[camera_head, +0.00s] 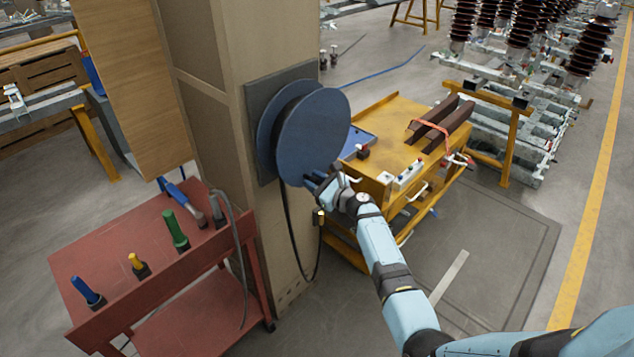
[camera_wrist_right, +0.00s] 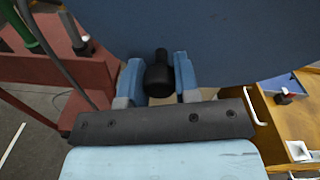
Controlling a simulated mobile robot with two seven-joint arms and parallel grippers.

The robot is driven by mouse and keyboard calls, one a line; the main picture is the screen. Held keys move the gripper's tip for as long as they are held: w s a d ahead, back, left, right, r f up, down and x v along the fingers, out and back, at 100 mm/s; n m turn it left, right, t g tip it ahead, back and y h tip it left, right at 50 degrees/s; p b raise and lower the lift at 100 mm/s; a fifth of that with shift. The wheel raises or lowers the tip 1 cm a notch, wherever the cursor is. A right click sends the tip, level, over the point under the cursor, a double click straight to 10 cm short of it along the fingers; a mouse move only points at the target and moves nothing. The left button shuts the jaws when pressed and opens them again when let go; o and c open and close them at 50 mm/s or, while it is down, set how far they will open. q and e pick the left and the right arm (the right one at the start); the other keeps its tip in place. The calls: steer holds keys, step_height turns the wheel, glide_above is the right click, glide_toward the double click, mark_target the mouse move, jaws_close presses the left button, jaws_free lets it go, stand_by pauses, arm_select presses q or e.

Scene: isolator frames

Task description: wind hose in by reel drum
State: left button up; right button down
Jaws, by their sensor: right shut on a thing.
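The blue reel drum (camera_head: 313,137) is mounted on a dark plate on the beige column, its round face turned toward me; it also fills the top of the right wrist view (camera_wrist_right: 230,40). A dark hose (camera_head: 288,225) hangs from the drum, loops low and comes up to a brass-coloured end (camera_head: 320,217). My right gripper (camera_head: 318,181) is at the drum's lower edge. In the right wrist view its blue fingers (camera_wrist_right: 160,80) are shut on a black handle (camera_wrist_right: 158,77) on the drum face. My left gripper is not in view.
A red cart (camera_head: 85,262) with several coloured-handled tools stands left of the column (camera_head: 235,45). A yellow workbench (camera_head: 395,125) with brown blocks stands right behind the drum. Insulator racks (camera_head: 520,120) are at the back right. Floor at right is clear.

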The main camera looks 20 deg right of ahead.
steer(key=shift+a, duration=0.1)
steer(key=c, duration=0.8)
jaws_free()
steer(key=shift+c, duration=0.2)
steer(key=shift+s, duration=0.1)
steer(key=b+v, duration=0.1)
steer(key=v, duration=1.2)
steer(key=shift+s, duration=0.3)
steer(key=shift+r, duration=0.1)
steer(key=s+a+f+n+g+h, duration=0.2)
steer(key=s+a+f+n, duration=0.2)
steer(key=s+f+n, duration=0.3)
steer(key=s+a+f+n+g+h, duration=0.1)
steer(key=s+a+f+n+g, duration=0.3)
steer(key=s+n, duration=0.45)
steer(key=s+a+n, duration=0.4)
steer(key=s+n, duration=0.3)
steer(key=s+a+f+n+h, duration=0.1)
steer(key=s+a+n, duration=0.3)
steer(key=s+n, duration=0.3)
steer(key=shift+s+f+n+t+p, duration=0.2)
steer(key=shift+s+n+t+p, duration=0.2)
steer(key=shift+n, duration=0.35)
